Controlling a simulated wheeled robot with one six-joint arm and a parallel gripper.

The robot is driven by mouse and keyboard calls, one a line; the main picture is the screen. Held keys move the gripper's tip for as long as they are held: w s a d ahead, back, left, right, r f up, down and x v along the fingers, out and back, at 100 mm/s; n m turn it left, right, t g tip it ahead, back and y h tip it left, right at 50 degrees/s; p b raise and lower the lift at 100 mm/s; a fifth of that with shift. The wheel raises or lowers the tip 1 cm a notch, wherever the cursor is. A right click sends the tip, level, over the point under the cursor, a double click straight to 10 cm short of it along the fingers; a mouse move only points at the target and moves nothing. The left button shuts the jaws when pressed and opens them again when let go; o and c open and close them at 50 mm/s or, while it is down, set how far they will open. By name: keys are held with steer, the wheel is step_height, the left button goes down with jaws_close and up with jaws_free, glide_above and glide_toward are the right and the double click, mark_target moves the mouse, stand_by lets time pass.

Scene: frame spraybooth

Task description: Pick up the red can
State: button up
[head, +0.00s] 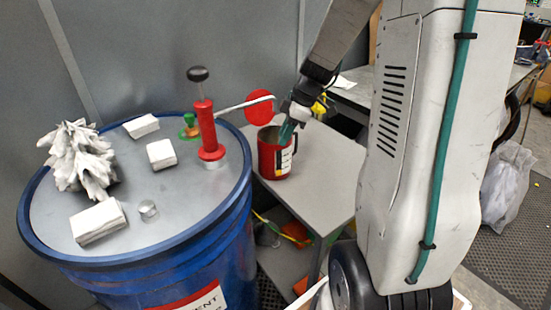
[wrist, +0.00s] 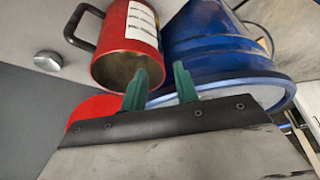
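The red can (head: 268,157) looks like an open mug with a white-and-black label and stands upright on a grey table. In the wrist view the red can (wrist: 118,40) shows its dark handle at left and its open mouth facing me. My gripper (head: 286,133) is at the can's rim, pointing down. In the wrist view my gripper (wrist: 160,76) has its two green fingers apart, with the left fingertip overlapping the can's mouth and the right one beside its wall. I cannot tell whether either finger touches the can.
A blue drum (head: 190,262) stands left of the grey table (head: 325,185). On it are a red cylinder with a black knob (head: 207,135), white blocks (head: 98,221) and a white spiky clump (head: 80,160). A red disc (head: 258,107) is behind the can. The table's front is clear.

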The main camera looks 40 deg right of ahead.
mark_target(269, 163)
steer(key=x, duration=0.8)
steer(key=shift+r, duration=0.1)
jaws_close()
steer(key=shift+d, duration=0.1)
stand_by(1.1)
